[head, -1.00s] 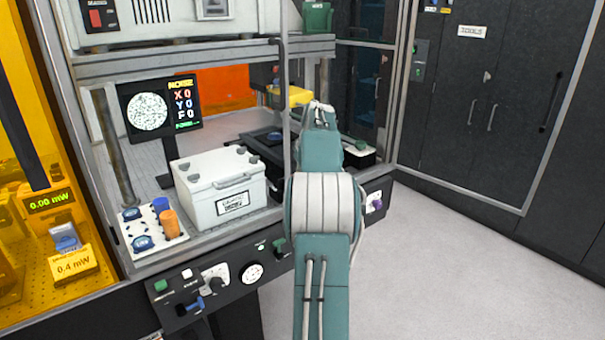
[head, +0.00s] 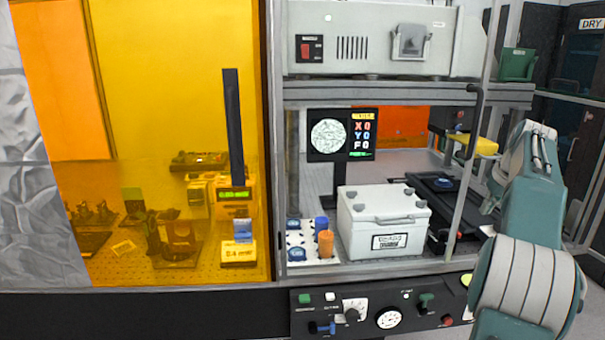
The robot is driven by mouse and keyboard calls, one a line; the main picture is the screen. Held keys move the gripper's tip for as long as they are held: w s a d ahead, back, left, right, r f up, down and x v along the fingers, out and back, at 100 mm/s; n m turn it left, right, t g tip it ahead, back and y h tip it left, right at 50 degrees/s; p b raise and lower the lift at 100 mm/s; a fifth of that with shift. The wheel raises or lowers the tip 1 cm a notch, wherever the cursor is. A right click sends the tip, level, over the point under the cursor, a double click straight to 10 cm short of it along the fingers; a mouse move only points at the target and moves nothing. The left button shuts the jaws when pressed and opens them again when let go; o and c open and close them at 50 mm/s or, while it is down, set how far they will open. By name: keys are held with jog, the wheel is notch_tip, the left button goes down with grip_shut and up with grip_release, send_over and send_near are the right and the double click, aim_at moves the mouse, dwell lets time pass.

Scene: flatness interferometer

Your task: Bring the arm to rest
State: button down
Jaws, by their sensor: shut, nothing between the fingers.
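My arm (head: 525,270), teal with a pale grey banded joint, rises from the lower right corner of the head view. Its upper link reaches up to a pale joint near the right edge, in front of the instrument bay. The links beyond that joint are mostly hidden behind it. My gripper cannot be made out in this view, and I see nothing carried by the arm.
Beside the arm stands a metal post (head: 468,180). The bay holds a white lidded box (head: 385,222), a monitor (head: 341,135), a dark stage (head: 442,186) and a white rack (head: 300,238) with blue and orange pieces. A control panel (head: 375,312) runs below. An amber enclosure (head: 170,100) fills the left.

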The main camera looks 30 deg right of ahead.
jog(key=w+a+r+n, duration=0.1)
jog(key=w+a+r, duration=0.1)
jog(key=a, duration=1.4)
jog(key=w+a+r+n, duration=0.1)
jog(key=w+a, duration=0.2)
jog(key=a, duration=1.3)
jog(key=s+a+f+n, duration=0.1)
jog(key=s+a+f, duration=0.5)
jog(key=s+a, duration=0.2)
jog(key=s+a+f+t+y, duration=0.1)
jog(key=s+a+f, duration=0.5)
jog(key=a, duration=0.7)
jog(key=shift+s+f+n+t, duration=0.2)
jog(key=shift+s+n+t, duration=0.15)
jog(key=shift+s, duration=0.9)
jog(key=shift+d, duration=0.1)
